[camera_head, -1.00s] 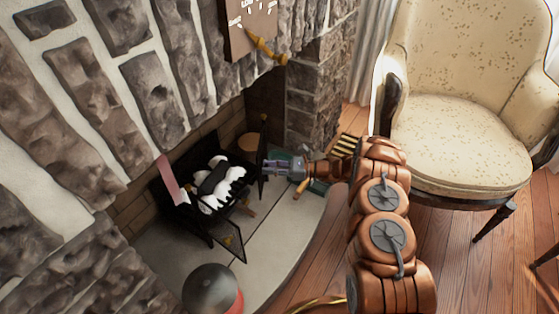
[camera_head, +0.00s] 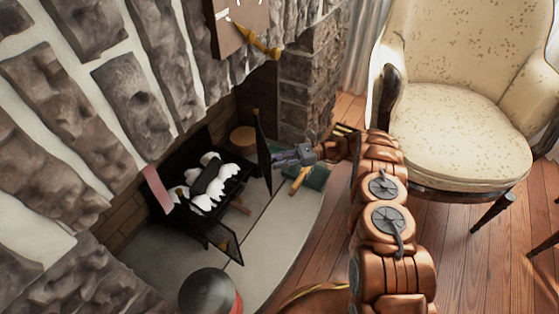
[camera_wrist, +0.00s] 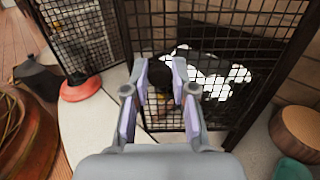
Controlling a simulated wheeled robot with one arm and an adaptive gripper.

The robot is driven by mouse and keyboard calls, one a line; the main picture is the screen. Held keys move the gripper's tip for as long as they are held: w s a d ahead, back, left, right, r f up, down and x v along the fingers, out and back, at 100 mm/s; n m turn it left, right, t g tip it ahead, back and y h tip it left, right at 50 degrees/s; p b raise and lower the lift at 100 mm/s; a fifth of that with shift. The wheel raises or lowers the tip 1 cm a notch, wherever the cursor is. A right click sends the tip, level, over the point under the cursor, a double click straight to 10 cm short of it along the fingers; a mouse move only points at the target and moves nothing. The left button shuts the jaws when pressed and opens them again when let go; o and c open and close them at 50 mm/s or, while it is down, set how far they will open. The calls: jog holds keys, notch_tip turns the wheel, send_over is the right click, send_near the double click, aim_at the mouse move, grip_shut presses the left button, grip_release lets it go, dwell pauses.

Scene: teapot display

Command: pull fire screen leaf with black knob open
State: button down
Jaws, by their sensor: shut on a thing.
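The fire screen leaf (camera_head: 263,150) is a dark mesh panel in a black frame, seen nearly edge-on at the right of the fireplace. In the wrist view its mesh (camera_wrist: 225,60) fills the space before my gripper (camera_wrist: 163,72). My gripper also shows in the head view (camera_head: 275,158), at the leaf's right face.
A black grate with white logs (camera_head: 208,185) sits behind the leaves. A dark round object with a red base (camera_head: 208,291) stands on the pale hearth (camera_head: 262,238). A teal item (camera_head: 316,179) lies near my gripper. A cream armchair (camera_head: 450,115) stands right.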

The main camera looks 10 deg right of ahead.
dwell(0.4)
jog(key=c, duration=1)
grip_release()
jog(key=shift+o, duration=0.2)
jog(key=shift+r, duration=0.15)
notch_tip(320, 180, up, 10)
jog(key=shift+c, duration=0.2)
